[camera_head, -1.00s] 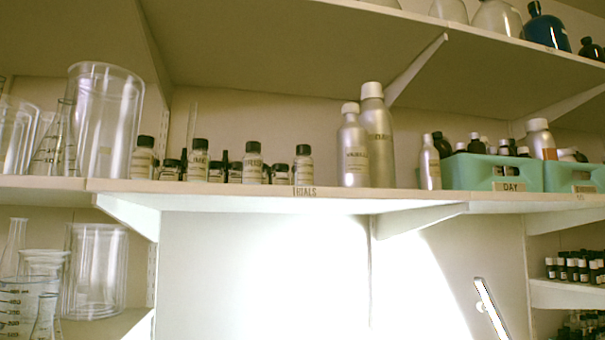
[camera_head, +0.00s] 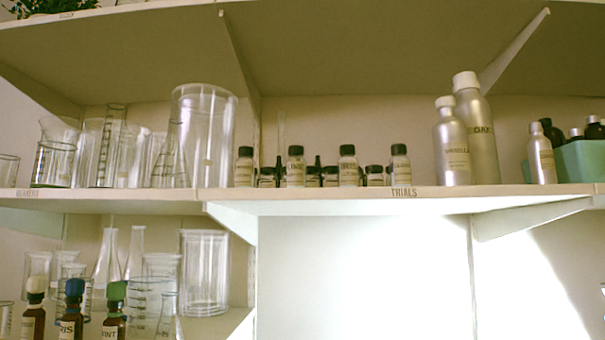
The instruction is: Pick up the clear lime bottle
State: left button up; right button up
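Several small clear bottles with black caps and pale labels stand in a spaced row on the middle shelf, above the TRIALS label. From left to right they are a first bottle (camera_head: 244,168), a second bottle (camera_head: 296,168), a third bottle (camera_head: 347,167) and a fourth bottle (camera_head: 399,166). The label of the second looked like LIME in the earlier frame; now the labels are too small to read surely. Neither of my grippers is in view.
Low dark-capped jars (camera_head: 374,176) stand between and behind the bottles. Tall silver bottles (camera_head: 480,140) stand to the right, beside a green bin (camera_head: 580,160). A large glass cylinder (camera_head: 203,140) stands to the left. Another shelf (camera_head: 370,50) hangs above the row.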

aim_at(296, 165)
jog(key=k+l, duration=0.45)
jog(key=l, duration=0.15)
jog(key=k+l, duration=0.5)
jog(key=l+u, duration=0.05)
jog(key=l, duration=0.05)
